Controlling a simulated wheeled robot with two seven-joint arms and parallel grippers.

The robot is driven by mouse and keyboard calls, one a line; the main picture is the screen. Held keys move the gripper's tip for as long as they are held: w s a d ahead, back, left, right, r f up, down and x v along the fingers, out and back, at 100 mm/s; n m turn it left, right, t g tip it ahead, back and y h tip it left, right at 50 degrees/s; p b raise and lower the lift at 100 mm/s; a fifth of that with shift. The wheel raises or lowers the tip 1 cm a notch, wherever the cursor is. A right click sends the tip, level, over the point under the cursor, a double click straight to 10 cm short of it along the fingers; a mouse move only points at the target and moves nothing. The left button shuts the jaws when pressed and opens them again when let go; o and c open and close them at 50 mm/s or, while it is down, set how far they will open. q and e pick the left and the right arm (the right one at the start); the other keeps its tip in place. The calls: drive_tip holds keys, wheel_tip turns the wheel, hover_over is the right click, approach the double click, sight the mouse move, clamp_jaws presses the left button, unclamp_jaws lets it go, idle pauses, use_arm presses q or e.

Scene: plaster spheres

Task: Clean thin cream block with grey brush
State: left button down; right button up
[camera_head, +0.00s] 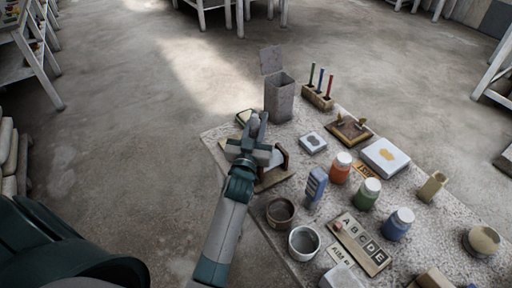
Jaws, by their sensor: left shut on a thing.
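My left gripper (257,133) reaches over the far left corner of the table and is shut on a small grey thing (254,122), which looks like the grey brush; the fingers hide much of it. A thin cream piece with a dark edge (242,116), likely the thin cream block, lies just beyond the fingers and is partly covered. I cannot tell whether the brush touches it. My right gripper is not in view.
A grey open-lidded bin (279,102) stands close behind the gripper. A brown stand (279,158) is right beside it. Paint bottles (340,168), two cups (304,242), a letter board (362,245) and a white box (385,157) crowd the speckled table (262,239).

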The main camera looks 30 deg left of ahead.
use_arm(q)
drive_tip(key=shift+s+f, duration=0.15)
drive_tip(key=shift+f, duration=0.35)
drive_tip(key=shift+s+a+p, duration=0.15)
drive_tip(key=shift+s+p, duration=0.15)
drive_tip(key=shift+p, duration=0.1)
drive_tip(key=shift+s+a+r, duration=0.1)
drive_tip(key=shift+s+a, duration=0.05)
drive_tip(key=shift+s+a+r, duration=0.1)
drive_tip(key=shift+s, duration=0.05)
drive_tip(key=shift+s+a+p, duration=0.3)
drive_tip(key=shift+s+p, duration=0.05)
drive_tip(key=shift+p, duration=0.05)
drive_tip(key=shift+r, duration=0.15)
drive_tip(key=shift+w+d+r, duration=0.1)
drive_tip(key=shift+w+d, duration=0.25)
drive_tip(key=shift+w, duration=0.25)
drive_tip(key=shift+w+d+r, duration=0.1)
drive_tip(key=shift+w+d, duration=0.25)
drive_tip(key=shift+w, duration=0.2)
